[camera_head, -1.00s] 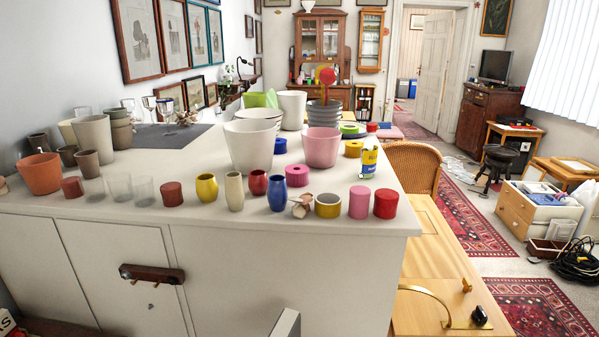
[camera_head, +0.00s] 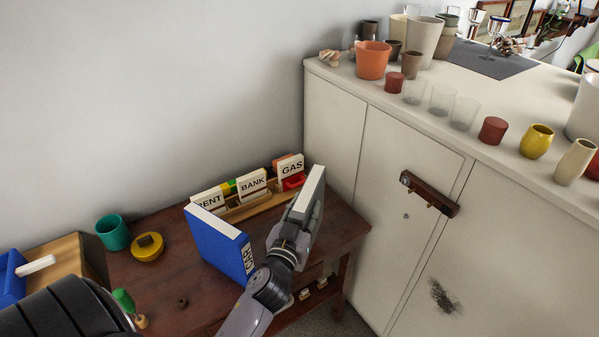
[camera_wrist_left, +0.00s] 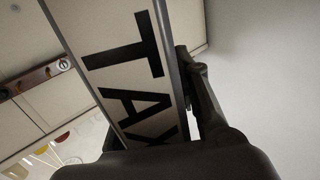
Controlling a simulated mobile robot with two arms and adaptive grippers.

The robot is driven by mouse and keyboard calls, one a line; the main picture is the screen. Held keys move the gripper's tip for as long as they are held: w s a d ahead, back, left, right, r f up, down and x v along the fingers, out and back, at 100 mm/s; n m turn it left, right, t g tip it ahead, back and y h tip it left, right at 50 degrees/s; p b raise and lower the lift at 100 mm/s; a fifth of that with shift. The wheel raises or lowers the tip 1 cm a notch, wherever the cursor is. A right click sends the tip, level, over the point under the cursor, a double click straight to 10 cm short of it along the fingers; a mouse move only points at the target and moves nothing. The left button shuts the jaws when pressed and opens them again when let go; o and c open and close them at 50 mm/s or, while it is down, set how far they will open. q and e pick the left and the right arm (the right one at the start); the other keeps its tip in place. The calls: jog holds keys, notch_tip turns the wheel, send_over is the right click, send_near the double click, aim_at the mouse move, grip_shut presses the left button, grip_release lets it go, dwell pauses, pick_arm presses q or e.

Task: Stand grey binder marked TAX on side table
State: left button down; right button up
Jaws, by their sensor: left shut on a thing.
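The grey binder (camera_head: 308,200) is in my left gripper (camera_head: 300,215), which is shut on it. In the left wrist view the binder's white spine (camera_wrist_left: 125,65) shows the black letters TAX between the fingers. In the head view the binder is roughly upright, slightly tilted, over the right part of the dark wooden side table (camera_head: 180,285). Whether its lower edge touches the table is hidden by the gripper. A blue binder (camera_head: 218,243) stands on the table, left of my gripper. My right gripper is not in view.
Behind the blue binder, a wooden rack (camera_head: 250,205) holds files marked RENT, BANK and GAS. A teal cup (camera_head: 112,232) and a yellow round object (camera_head: 148,246) stand at left. A white cabinet (camera_head: 400,200) with cups on top rises close on the right.

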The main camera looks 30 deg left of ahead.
pick_arm(q)
jog(key=w+a+r+n+y, duration=0.1)
jog(key=w+a+r+y, duration=0.1)
jog(key=w+a, duration=0.4)
notch_tip(320, 180, down, 6)
jog(key=b, duration=0.5)
jog(key=shift+f+g+b, duration=0.25)
jog(key=shift+g+b, duration=0.1)
jog(key=shift+g, duration=0.05)
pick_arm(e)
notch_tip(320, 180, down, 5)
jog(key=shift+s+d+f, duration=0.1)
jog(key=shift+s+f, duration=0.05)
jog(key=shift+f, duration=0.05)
pick_arm(q)
jog(key=shift+f+b, duration=0.5)
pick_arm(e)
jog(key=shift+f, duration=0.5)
pick_arm(q)
jog(key=c, duration=1.3)
grip_release()
jog(key=shift+o, duration=0.9)
jog(key=shift+f, duration=0.1)
jog(key=shift+f, duration=0.1)
jog(key=shift+s, duration=0.15)
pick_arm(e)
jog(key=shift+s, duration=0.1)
